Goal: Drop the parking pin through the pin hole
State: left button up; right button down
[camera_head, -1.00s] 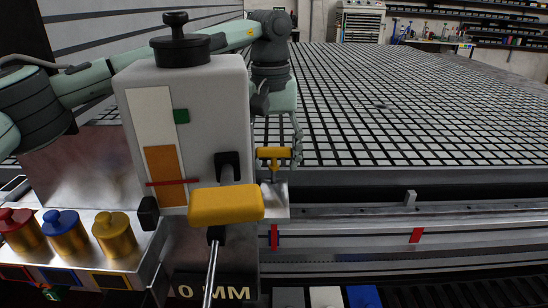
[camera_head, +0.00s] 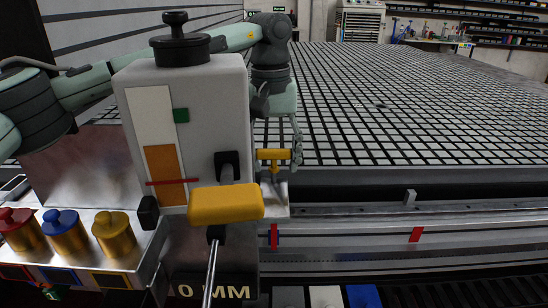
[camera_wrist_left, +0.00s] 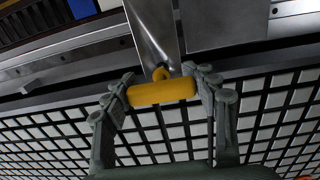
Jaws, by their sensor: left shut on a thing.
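The parking pin (camera_head: 273,155) has a yellow crossbar handle and a short shaft pointing down, and it stands upright above a small metal bracket (camera_head: 281,208) beside the pale housing. My left gripper (camera_head: 296,150) reaches down behind the housing and is shut on the pin's handle. In the left wrist view the yellow handle (camera_wrist_left: 162,92) lies between the two fingers (camera_wrist_left: 163,88), over the metal plate (camera_wrist_left: 155,35). The pin hole itself cannot be made out, and I cannot tell whether the pin's tip is in it. My right gripper is not in view.
The pale housing (camera_head: 205,105) with a black knob on top stands left of the pin. A large yellow handle (camera_head: 227,203) on a rod is in front. Red, blue and gold knobs (camera_head: 64,232) sit at lower left. The grid table (camera_head: 430,110) is clear behind.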

pick_arm(q)
jog(key=shift+f, duration=0.45)
jog(key=o, duration=1.4)
jog(key=shift+o, duration=0.2)
jog(key=r, duration=1.2)
jog(key=shift+a+r, duration=0.1)
jog(key=shift+a, duration=0.1)
